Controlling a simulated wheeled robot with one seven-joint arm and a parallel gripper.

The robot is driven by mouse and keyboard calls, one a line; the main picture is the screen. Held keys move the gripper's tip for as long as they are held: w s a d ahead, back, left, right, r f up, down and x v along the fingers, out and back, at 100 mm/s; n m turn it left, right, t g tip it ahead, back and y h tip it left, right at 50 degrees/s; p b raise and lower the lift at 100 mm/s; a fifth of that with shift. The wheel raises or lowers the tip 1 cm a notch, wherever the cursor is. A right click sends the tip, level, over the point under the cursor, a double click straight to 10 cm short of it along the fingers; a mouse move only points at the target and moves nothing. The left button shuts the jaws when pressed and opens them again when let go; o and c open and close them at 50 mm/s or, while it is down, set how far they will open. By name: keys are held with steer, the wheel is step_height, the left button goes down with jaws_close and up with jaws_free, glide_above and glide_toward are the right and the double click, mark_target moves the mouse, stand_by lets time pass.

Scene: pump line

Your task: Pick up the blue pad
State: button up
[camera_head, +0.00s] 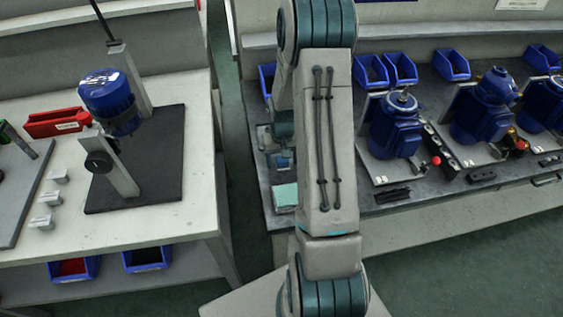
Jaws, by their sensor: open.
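A pale blue-green pad (286,194) lies flat at the left end of the far workbench, near its front edge. It is the likeliest blue pad in view; its right side is close to my arm in the picture. My gripper (281,160) is behind and left of my arm, above the bench and farther back than the pad. It is open, and I see nothing held in it. Its fingertips are small and partly hard to make out.
Blue motors (396,125) on plates stand along the bench right of my arm, with blue bins (452,66) behind. A left table (150,222) holds a dark stand plate (165,180) and a red bin (57,122). A floor gap (238,170) separates table and bench.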

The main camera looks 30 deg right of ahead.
steer(key=c, duration=1.1)
steer(key=shift+o, duration=0.2)
step_height(320, 180, up, 10)
steer(key=shift+o, duration=0.4)
